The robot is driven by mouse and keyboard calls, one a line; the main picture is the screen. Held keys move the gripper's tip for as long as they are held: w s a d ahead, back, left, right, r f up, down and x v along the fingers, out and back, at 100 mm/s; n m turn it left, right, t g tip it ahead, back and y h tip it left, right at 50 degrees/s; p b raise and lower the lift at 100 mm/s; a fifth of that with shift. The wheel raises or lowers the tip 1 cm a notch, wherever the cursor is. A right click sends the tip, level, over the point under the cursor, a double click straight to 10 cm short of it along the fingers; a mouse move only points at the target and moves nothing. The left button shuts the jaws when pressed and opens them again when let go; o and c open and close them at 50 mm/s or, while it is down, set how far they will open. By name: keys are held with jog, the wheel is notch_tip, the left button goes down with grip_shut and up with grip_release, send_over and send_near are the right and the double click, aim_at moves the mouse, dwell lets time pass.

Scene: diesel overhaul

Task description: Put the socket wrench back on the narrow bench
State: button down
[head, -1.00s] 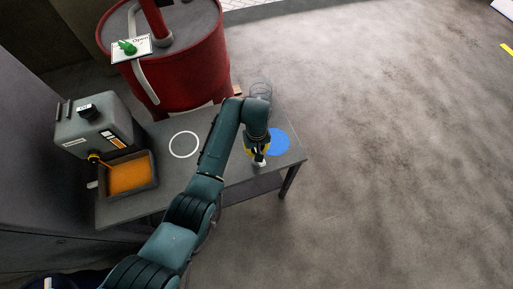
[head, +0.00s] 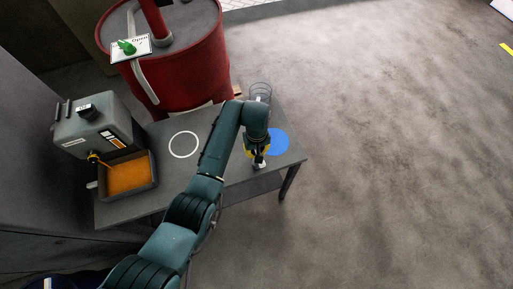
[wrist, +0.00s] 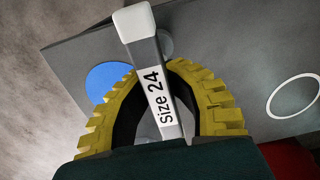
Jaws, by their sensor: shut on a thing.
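The socket wrench (wrist: 158,95), a pale metal bar with a "Size 24" label, is in my gripper (wrist: 165,66). The yellow ridged fingers are closed around it. In the head view my gripper (head: 256,153) is over the right end of the narrow bench (head: 228,158), next to the blue disc. The bench is a grey table; its top also shows in the wrist view (wrist: 225,50). In the head view the wrench is mostly hidden by the gripper, and I cannot tell whether it touches the bench.
A blue disc (head: 278,142) and a white ring (head: 184,145) mark the bench top. A grey canister (head: 95,125) and an orange-filled tray (head: 128,175) occupy its left end. A red drum (head: 185,60) stands behind. A clear cylinder (head: 260,92) shows beyond the arm.

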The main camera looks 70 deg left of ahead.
jog(key=shift+f, duration=0.55)
jog(key=shift+c, duration=1.8)
grip_release()
notch_tip(320, 180, up, 9)
jog(key=p, duration=0.8)
jog(key=shift+p, duration=0.3)
